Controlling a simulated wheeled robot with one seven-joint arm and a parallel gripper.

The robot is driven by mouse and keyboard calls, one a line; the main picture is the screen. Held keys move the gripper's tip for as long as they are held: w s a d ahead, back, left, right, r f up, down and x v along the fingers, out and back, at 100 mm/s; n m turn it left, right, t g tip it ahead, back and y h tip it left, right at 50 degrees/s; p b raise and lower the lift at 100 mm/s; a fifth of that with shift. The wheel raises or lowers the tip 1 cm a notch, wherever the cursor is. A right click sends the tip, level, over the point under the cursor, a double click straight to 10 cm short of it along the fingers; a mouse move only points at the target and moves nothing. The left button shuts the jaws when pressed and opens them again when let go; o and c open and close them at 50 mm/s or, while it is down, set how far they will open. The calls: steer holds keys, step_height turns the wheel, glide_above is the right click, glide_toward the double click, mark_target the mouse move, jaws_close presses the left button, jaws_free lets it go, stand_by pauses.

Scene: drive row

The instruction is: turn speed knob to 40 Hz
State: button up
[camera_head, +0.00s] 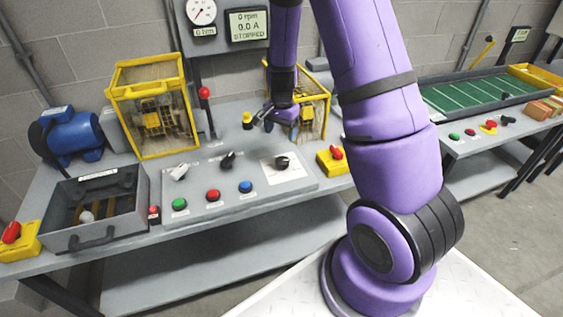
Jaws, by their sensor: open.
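The grey control panel (240,192) carries a black knob (283,162) on a white dial plate at its right. This looks like the speed knob; its scale marks and setting are too small to read. A second black knob (228,160) and a pale knob (178,171) sit to its left. My gripper (263,120) is open and empty, behind and above the dial knob, apart from it. The drive display (248,25) reads 0 rpm, 0.0 A and STOPPED.
Green, red and blue buttons (213,195) line the panel front. Yellow cages (153,108) stand behind, one close to my gripper. A red-tipped lever (205,93), blue motor (70,135), open grey tray (100,208) and red switches (336,153) surround the panel.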

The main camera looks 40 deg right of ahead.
mark_target(282, 160)
step_height(282, 160, down, 12)
steer(key=shift+d+f, duration=0.1)
steer(key=shift+d, duration=0.05)
stand_by(0.5)
steer(key=c, duration=0.9)
